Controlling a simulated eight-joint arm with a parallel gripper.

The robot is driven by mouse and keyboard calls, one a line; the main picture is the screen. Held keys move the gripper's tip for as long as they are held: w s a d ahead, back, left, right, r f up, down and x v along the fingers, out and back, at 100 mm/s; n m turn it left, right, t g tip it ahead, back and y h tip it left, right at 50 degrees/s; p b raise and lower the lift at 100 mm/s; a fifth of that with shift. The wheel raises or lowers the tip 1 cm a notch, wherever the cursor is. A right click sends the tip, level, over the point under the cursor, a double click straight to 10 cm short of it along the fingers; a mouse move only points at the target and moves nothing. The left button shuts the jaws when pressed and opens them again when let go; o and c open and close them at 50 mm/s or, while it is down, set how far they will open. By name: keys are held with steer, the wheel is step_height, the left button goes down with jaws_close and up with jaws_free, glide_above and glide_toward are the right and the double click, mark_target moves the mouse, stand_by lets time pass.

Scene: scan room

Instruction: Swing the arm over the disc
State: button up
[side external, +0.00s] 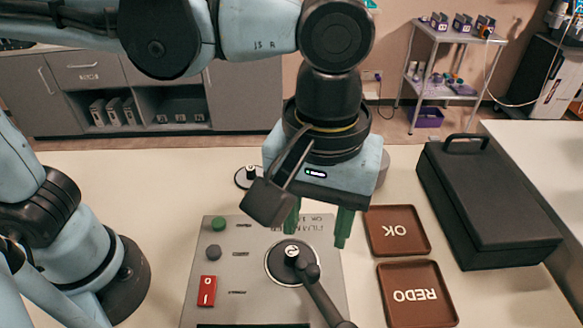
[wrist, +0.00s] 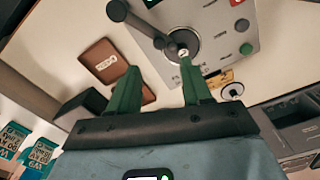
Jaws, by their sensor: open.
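A grey disc with a dark rim (side external: 274,264) lies on the grey control panel (side external: 240,312). A dark arm (side external: 322,298) with a knob-like joint runs from a pale-capped post at the disc's middle towards the front right; its far end is cut off by the picture. In the wrist view the arm (wrist: 147,27) reaches to the upper left from the disc (wrist: 192,34). My gripper (side external: 318,230) hangs above the panel's back right part, its green fingers apart with nothing between them. In the wrist view my gripper (wrist: 160,67) is also empty. I cannot tell its exact height.
Brown trays marked OK (side external: 397,246) and REDO (side external: 417,312) lie right of the panel. A black case (side external: 490,200) stands beyond them. The panel bears a green button (side external: 218,224), a grey button (side external: 213,251) and a red switch (side external: 207,291). A smaller knobbed disc (side external: 241,182) sits behind.

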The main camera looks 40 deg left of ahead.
steer(key=shift+r, duration=1.35)
steer(key=w+a+f+m+t, duration=0.1)
steer(key=w+a+f+t, duration=0.1)
steer(key=a, duration=0.7)
steer(key=w+a+f+m+t, duration=0.2)
steer(key=a+f, duration=0.1)
steer(key=a, duration=0.5)
steer(key=w+a+f+m+t, duration=0.2)
steer(key=a+f+t, duration=0.1)
steer(key=a, duration=0.6)
steer(key=shift+w+a, duration=0.3)
steer(key=shift+w, duration=0.05)
steer(key=shift+r, duration=0.1)
